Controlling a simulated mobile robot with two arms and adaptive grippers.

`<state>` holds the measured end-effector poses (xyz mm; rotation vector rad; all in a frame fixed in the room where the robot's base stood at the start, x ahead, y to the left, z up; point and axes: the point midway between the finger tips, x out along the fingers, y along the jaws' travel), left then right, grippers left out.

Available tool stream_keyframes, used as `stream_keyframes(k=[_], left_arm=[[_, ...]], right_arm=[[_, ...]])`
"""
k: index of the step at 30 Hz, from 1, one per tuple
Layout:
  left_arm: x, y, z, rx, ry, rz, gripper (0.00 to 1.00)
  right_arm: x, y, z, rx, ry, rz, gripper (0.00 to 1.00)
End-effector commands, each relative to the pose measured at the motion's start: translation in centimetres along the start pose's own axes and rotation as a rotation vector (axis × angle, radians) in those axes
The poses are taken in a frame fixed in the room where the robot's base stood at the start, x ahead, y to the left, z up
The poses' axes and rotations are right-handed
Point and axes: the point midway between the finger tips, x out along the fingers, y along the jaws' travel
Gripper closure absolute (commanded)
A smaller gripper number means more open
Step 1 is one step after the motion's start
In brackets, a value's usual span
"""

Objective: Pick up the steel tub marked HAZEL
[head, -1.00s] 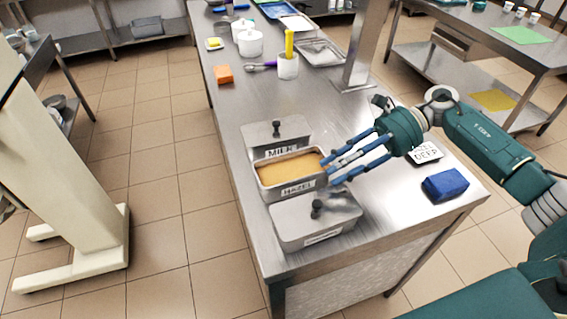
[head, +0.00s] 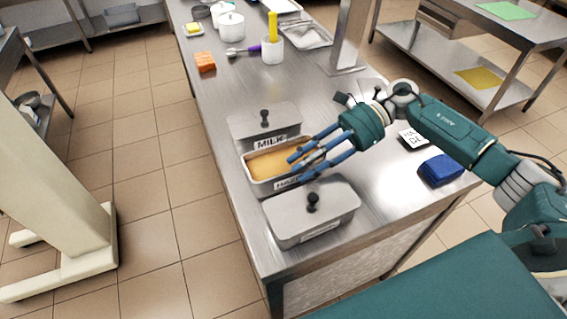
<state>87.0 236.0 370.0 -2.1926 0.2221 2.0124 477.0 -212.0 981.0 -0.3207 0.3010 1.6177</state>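The steel tub marked HAZEL (head: 263,187) stands on the steel counter, lidless and filled with a tan mass. Its label is partly covered by my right gripper. The lidded tub marked MILK (head: 242,128) is just behind it. Another lidded steel tub (head: 285,232) is just in front, its label too small to read. My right gripper (head: 297,167) reaches in from the right with its blue fingers spread, at the right end of the HAZEL tub. I cannot tell whether the fingers touch the tub. My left gripper is out of view.
A blue block (head: 441,170) and a dark-framed label card (head: 411,139) lie to the right on the counter (head: 385,215). A steel post (head: 350,40) rises behind. An orange block (head: 205,62) and a white pot with a yellow handle (head: 272,50) stand farther back.

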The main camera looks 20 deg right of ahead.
Motion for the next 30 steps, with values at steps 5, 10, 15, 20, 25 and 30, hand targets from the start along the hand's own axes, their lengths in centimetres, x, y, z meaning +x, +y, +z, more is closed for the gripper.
stream_keyframes(k=[5, 10, 15, 20, 25, 30], left_arm=[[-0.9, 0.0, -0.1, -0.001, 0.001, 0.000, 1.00], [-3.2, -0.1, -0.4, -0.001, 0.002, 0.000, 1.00], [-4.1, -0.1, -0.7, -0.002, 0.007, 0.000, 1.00], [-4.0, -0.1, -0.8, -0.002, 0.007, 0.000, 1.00], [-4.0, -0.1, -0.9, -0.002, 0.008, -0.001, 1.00], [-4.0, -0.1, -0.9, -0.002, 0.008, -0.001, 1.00]], right_arm=[[1.3, 0.1, 0.3, -0.001, -0.001, 0.001, 0.67], [3.5, 0.2, 1.3, 0.000, -0.003, 0.003, 0.67], [5.7, 0.2, 0.9, 0.001, -0.001, 0.001, 0.67], [6.2, 0.1, 0.7, -0.001, 0.000, -0.001, 0.67], [6.2, 0.1, 0.6, -0.001, 0.001, -0.001, 0.75], [6.2, 0.2, 0.7, 0.000, 0.001, -0.001, 1.00]])
